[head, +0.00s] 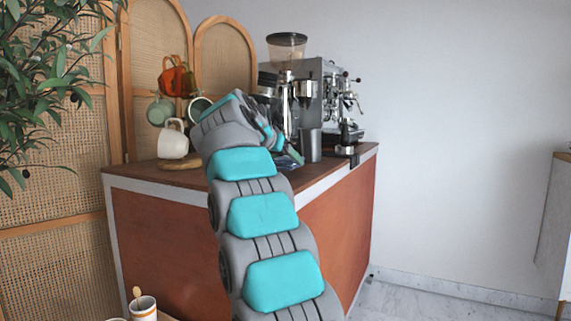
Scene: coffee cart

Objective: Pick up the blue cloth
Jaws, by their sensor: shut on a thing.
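My arm reaches up over the wooden counter (180,178), and my gripper (283,146) is at the counter's front right part, left of the steel cup (310,145). The gripper is small in view and partly hidden by my own wrist. It is shut on a small blue-green piece, which looks like the blue cloth (295,156), at its tips. Most of the cloth is hidden or too small to make out. I cannot tell whether it touches the counter.
A coffee machine (335,92) and a grinder (287,50) stand behind the gripper. A portafilter (346,150) lies near the right edge. Mugs hang at the left, with a white mug (173,142) lowest. A plant (45,75) fills the upper left.

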